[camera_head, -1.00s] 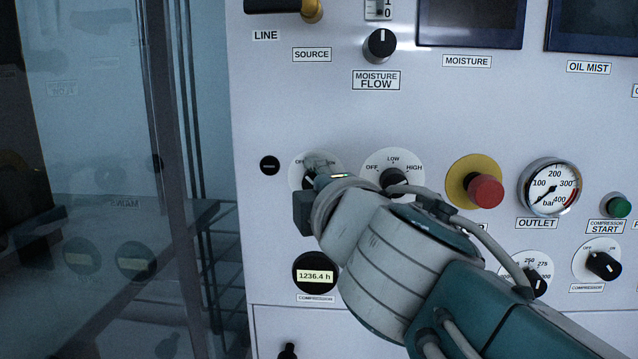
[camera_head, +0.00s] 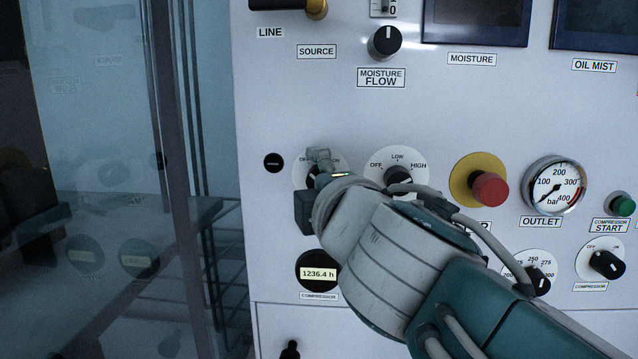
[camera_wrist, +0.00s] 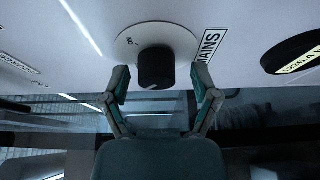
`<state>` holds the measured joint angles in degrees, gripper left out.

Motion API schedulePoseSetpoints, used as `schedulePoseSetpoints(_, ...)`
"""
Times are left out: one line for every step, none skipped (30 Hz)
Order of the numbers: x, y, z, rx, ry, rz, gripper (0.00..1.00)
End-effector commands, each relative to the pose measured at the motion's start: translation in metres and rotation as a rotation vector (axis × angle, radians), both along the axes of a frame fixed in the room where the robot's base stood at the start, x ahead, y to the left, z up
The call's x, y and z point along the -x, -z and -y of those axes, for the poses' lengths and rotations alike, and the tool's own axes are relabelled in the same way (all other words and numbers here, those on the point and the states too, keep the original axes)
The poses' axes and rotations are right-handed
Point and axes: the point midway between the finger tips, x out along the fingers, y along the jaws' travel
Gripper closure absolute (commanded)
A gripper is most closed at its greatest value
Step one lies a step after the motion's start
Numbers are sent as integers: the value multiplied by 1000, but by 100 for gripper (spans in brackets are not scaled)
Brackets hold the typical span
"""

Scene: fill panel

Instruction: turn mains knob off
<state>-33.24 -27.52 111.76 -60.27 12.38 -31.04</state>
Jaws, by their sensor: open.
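The mains knob (camera_wrist: 156,68) is a black knob on a round white dial plate (camera_wrist: 128,43), next to a MAINS label (camera_wrist: 208,48) in the wrist view. My gripper (camera_wrist: 160,85) is open, with one finger on each side of the knob. I cannot tell whether the fingers touch it. In the head view the mains dial (camera_head: 301,173) is mostly hidden behind my gripper (camera_head: 318,165). An ON mark shows on its right side, but the knob's pointer direction is unclear.
To the right are a LOW/HIGH selector knob (camera_head: 398,175), a red emergency button (camera_head: 489,189) on yellow and a pressure gauge (camera_head: 554,186). A small black round fitting (camera_head: 273,163) is left of the dial. An hour meter (camera_head: 318,272) sits below.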

Motion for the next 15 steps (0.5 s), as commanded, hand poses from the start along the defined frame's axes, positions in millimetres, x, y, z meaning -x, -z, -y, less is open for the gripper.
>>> schedulePoseSetpoints(1,-1,1,0,0,1,22)
schedulePoseSetpoints(3,-1,1,-1,0,2,22)
schedulePoseSetpoints(6,-1,2,-1,0,3,22)
schedulePoseSetpoints(9,-1,3,-2,0,2,22)
schedulePoseSetpoints(12,-1,5,-2,0,2,22)
schedulePoseSetpoints(18,-2,7,-2,-1,3,22)
schedulePoseSetpoints(23,-2,9,-2,-2,3,22)
schedulePoseSetpoints(28,-2,11,-3,-2,4,22)
schedulePoseSetpoints(35,-1,13,-2,-2,3,22)
schedulePoseSetpoints(41,-2,15,-3,-3,4,22)
schedulePoseSetpoints(46,-1,17,-2,-3,3,22)
schedulePoseSetpoints(53,-1,20,-2,-3,3,22)
schedulePoseSetpoints(58,-1,22,-2,-3,2,22)
schedulePoseSetpoints(64,-1,24,-2,-3,3,22)
schedulePoseSetpoints(71,-1,26,-2,-5,4,22)
